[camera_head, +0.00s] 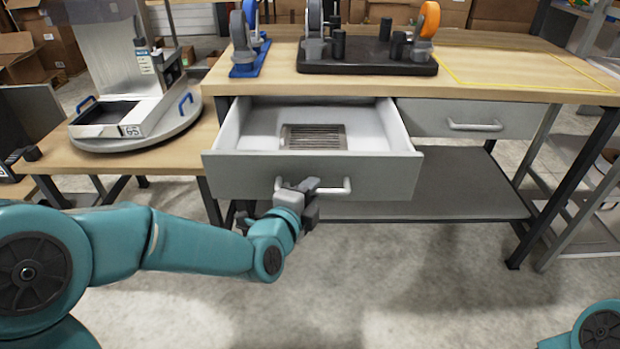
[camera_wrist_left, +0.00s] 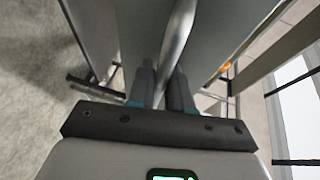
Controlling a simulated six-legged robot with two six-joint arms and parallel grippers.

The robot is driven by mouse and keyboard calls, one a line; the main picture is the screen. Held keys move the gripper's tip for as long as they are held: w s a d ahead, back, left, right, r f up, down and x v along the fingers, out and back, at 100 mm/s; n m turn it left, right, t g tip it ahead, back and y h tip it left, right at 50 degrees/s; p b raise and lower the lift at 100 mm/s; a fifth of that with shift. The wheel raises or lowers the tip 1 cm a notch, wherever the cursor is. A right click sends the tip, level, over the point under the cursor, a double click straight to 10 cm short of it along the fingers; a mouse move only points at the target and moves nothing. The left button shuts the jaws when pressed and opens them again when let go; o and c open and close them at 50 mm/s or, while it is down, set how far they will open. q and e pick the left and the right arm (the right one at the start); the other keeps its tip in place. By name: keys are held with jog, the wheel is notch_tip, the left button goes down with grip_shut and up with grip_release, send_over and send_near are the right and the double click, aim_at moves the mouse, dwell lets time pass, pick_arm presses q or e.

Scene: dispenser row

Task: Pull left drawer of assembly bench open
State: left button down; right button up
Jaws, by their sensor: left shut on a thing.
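The left drawer (camera_head: 250,176) of the assembly bench (camera_head: 540,80) is pulled well out, and its light inside shows. A grey slatted item (camera_head: 312,137) lies in it. My left gripper (camera_head: 298,190) is at the drawer's front, shut on its bar handle (camera_head: 335,189). In the left wrist view the handle (camera_wrist_left: 178,45) runs between the two fingers (camera_wrist_left: 162,88). The right drawer (camera_head: 460,118) is closed. My right gripper is out of view; only a bit of my right arm shows at the lower right corner.
On the bench top are a black tray (camera_head: 365,66) with dark cylinders, a blue tape dispenser (camera_head: 245,58) and a yellow outlined area (camera_head: 520,70). A lower shelf (camera_head: 460,185) spans under the bench. A side table with a round turntable (camera_head: 130,145) stands left. The floor in front is clear.

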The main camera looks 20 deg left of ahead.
pick_arm(q)
jog(key=shift+s+d, duration=0.3)
jog(key=shift+s, duration=0.7)
jog(key=shift+s+d, duration=0.25)
jog(key=shift+s, duration=0.7)
jog(key=c, duration=1.1)
grip_release()
jog(key=shift+b+v, duration=4.95)
jog(key=shift+v, duration=3.25)
